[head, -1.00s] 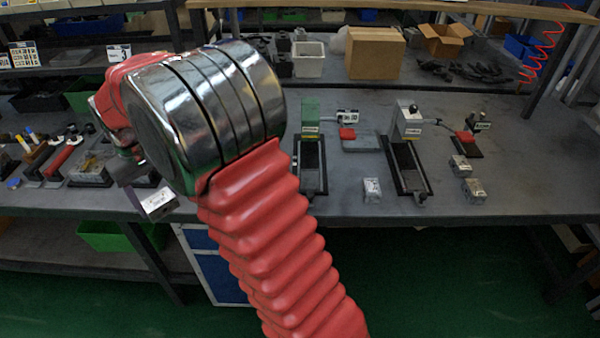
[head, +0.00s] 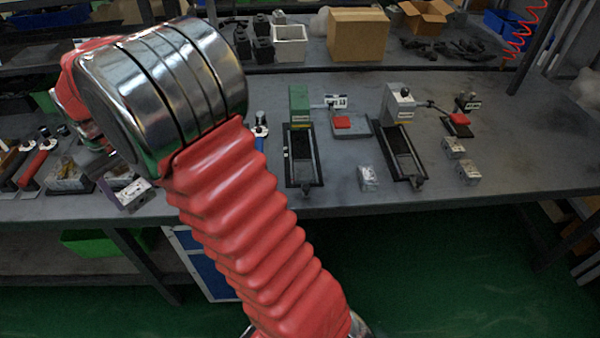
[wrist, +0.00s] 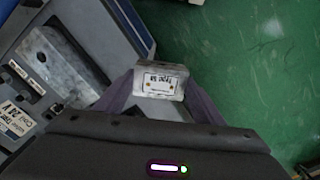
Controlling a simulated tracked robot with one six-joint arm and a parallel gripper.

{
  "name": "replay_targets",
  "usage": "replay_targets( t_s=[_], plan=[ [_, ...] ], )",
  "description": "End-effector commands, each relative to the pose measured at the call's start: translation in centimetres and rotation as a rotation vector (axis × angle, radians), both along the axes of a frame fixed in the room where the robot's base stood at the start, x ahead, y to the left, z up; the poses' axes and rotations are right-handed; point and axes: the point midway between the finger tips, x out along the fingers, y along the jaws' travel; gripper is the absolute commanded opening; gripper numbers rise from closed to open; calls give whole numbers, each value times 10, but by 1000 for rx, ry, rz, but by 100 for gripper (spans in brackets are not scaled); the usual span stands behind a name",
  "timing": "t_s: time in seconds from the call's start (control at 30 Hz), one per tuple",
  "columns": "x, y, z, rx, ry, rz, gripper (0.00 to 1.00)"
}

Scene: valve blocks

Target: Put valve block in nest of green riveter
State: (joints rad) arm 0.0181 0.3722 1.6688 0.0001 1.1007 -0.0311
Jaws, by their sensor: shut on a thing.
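My gripper is shut on a small silver valve block with a white label, which shows in the head view (head: 134,192) and the wrist view (wrist: 161,82). My purple gripper fingers (wrist: 160,98) flank the block in the wrist view. I see no block in that channel. A grey riveter (head: 398,104) stands to its right.
Loose valve blocks lie on the bench (head: 500,180): one between the riveters (head: 368,178), two at right (head: 454,148) (head: 468,172). A red-topped pad (head: 342,122) sits beside the green riveter. Tools (head: 32,165) lie at left. Green floor lies before the bench.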

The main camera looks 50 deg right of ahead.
Motion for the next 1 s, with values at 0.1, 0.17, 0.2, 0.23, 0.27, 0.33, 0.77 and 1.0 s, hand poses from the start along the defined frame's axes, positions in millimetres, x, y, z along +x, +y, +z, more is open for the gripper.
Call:
replay_targets(
  t_s=[0.1,0.17,0.2,0.23,0.27,0.33,0.77,1.0],
  plan=[
    [-1,-22,0,0,-1,20,22],
    [-2,-38,0,0,-1,39,22],
    [-4,-50,0,-1,-1,56,22],
    [-5,-60,0,-1,-1,70,22],
    [-6,-71,0,-1,-1,84,22],
    [-11,-96,-1,-1,-1,120,22],
    [-64,-244,-3,-1,-1,352,22],
    [-111,-317,-4,-1,0,481,22]
  ],
)
